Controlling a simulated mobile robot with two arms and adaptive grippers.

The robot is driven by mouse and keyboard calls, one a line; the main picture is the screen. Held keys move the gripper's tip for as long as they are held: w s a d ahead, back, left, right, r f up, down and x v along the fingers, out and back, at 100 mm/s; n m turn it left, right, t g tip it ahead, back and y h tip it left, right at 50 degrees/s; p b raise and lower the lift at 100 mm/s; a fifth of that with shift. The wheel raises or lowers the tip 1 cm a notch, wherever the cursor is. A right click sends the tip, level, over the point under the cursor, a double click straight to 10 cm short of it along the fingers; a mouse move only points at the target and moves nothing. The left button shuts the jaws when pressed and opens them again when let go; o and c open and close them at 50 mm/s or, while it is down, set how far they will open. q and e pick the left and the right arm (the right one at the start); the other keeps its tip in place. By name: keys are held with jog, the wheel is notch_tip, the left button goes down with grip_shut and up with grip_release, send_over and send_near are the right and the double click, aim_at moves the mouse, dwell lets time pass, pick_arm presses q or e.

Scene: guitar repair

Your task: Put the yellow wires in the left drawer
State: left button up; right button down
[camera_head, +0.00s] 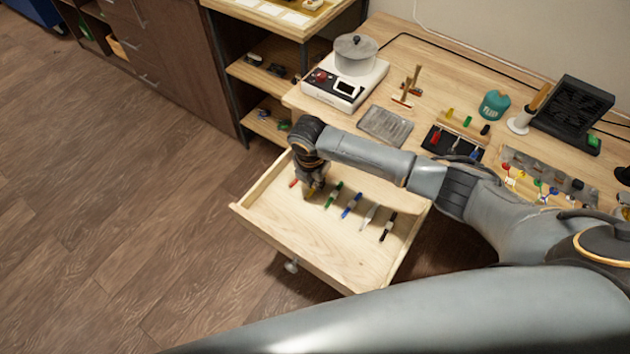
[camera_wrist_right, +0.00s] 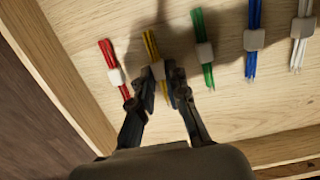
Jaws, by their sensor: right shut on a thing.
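The left drawer (camera_head: 330,254) is pulled open below the workbench. My right gripper (camera_head: 311,188) reaches down into it and is shut on the yellow wires (camera_wrist_right: 151,44), a bundle with a pale clip (camera_wrist_right: 157,70) around it. In the right wrist view the gripper (camera_wrist_right: 163,92) has its fingertips at the bundle's clip. The bundle is low, at or just over the drawer floor; I cannot tell whether it touches. My left gripper does not show.
Red wires (camera_wrist_right: 109,58) lie left of the yellow ones. Green (camera_head: 334,194), blue (camera_head: 352,205), white (camera_head: 369,217) and black (camera_head: 388,227) bundles lie to the right in the drawer. The drawer's front half is clear. The bench (camera_head: 350,115) holds several tools.

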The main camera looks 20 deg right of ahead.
aim_at(312, 191)
jog(key=shift+f, duration=0.1)
jog(key=c, duration=1.3)
grip_release()
jog(key=shift+c, duration=0.2)
notch_tip(312, 191, up, 12)
jog(key=s+a, duration=0.1)
jog(key=shift+p, duration=0.35)
